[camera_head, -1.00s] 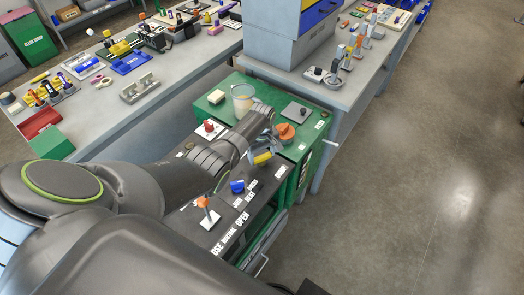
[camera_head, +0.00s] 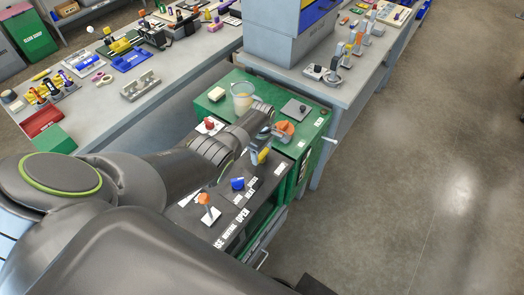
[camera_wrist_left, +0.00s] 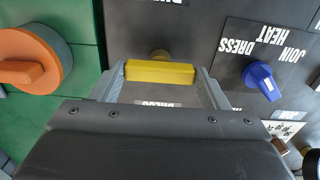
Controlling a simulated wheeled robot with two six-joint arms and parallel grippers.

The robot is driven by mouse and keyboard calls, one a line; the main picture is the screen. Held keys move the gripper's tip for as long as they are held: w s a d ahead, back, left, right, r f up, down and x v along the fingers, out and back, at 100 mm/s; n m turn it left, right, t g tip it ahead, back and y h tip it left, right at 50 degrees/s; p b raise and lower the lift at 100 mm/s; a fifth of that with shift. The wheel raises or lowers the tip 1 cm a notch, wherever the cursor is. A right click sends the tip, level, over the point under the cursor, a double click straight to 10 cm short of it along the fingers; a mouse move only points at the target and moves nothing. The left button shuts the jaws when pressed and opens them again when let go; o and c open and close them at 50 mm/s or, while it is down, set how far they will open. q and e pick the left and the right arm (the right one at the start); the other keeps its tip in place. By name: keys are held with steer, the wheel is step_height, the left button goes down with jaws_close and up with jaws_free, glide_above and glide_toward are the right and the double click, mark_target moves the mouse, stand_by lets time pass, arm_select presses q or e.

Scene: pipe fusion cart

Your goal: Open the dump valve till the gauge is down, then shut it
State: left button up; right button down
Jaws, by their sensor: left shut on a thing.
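The yellow valve handle (camera_wrist_left: 159,72) lies crosswise between the two fingers of my left gripper (camera_wrist_left: 160,90) in the left wrist view. The gripper is shut on it. The head view shows my left gripper (camera_head: 262,146) over the cart's dark panel, with a bit of the yellow handle (camera_head: 263,156) below the fingers. A label above the handle is cut off by the top edge of the wrist view. I cannot make out a gauge reading in either view. My right gripper is not in view.
The orange knob (camera_wrist_left: 30,62) is on the green panel beside the gripper. A blue knob (camera_wrist_left: 262,79) is on its other side. An orange-tipped lever (camera_head: 204,199) and red knob (camera_head: 209,124) stand on the cart. A clear jug (camera_head: 242,98) stands behind. The floor at right is clear.

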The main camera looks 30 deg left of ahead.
mark_target(262, 153)
arm_select(q)
steer(key=shift+r, duration=0.1)
steer(key=o, duration=1)
step_height(262, 153, up, 6)
steer(key=shift+a+r+p, duration=0.1)
steer(key=shift+r+p, duration=0.1)
steer(key=shift+p, duration=0.75)
step_height(262, 153, up, 11)
steer(key=shift+f+b, duration=0.1)
steer(key=shift+b, duration=0.45)
